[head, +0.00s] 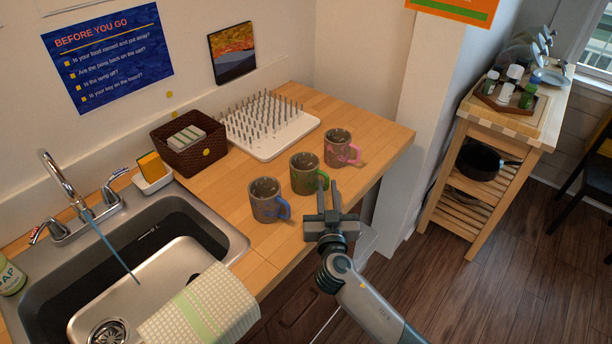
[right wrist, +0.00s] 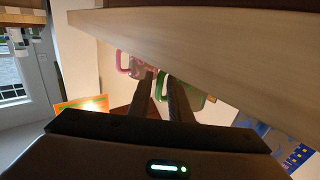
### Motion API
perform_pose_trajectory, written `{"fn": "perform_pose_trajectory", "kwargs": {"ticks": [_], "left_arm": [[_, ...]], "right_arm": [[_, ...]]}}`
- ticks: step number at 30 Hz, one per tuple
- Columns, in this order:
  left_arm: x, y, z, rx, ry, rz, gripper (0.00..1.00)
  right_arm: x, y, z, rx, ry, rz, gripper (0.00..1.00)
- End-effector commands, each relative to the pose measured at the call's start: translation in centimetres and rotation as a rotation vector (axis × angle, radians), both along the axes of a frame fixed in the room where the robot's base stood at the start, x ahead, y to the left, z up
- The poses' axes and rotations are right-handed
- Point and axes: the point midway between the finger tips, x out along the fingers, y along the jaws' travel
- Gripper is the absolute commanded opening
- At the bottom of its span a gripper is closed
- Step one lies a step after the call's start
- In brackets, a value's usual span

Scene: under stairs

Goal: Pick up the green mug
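The green mug (head: 303,172), grey with a green handle, stands upright on the wooden counter between two similar mugs. My right gripper (head: 327,183) is at the counter's front edge, beside the green handle, with its two fingers parted. In the right wrist view, the green mug (right wrist: 196,99) shows partly behind the open fingers (right wrist: 159,74), and some green shows in the gap between them. Whether the fingers touch the handle is not clear. My left gripper is not in view.
A blue-handled mug (head: 265,203) stands close on the left, a pink-handled mug (head: 338,148) on the right. Behind are a drying rack (head: 265,149) and a brown basket (head: 170,160). A sink (head: 50,284) lies left. The counter edge (right wrist: 215,55) is close to the gripper.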

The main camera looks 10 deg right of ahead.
Motion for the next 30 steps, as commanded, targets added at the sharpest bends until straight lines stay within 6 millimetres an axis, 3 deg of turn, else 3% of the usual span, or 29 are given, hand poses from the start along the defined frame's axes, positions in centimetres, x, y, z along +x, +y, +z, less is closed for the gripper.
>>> {"fn": "perform_pose_trajectory", "kwargs": {"ticks": [2, 4, 5, 20, 30], "left_arm": [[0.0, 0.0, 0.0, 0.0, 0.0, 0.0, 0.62], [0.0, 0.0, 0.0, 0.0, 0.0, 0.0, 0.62], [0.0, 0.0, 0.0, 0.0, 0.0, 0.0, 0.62], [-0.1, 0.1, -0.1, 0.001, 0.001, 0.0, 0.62], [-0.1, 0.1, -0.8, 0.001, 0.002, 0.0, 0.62]], "right_arm": [[0.0, 0.0, 0.0, 0.0, 0.0, 0.0, 0.18], [0.0, 0.0, 0.0, 0.0, 0.0, 0.0, 0.01], [0.0, 0.0, 0.0, 0.0, 0.0, 0.0, 0.0], [0.0, 0.0, 0.8, 0.003, -0.004, 0.0, 0.0], [0.0, 0.0, 5.4, 0.004, -0.008, 0.001, 0.0]]}}
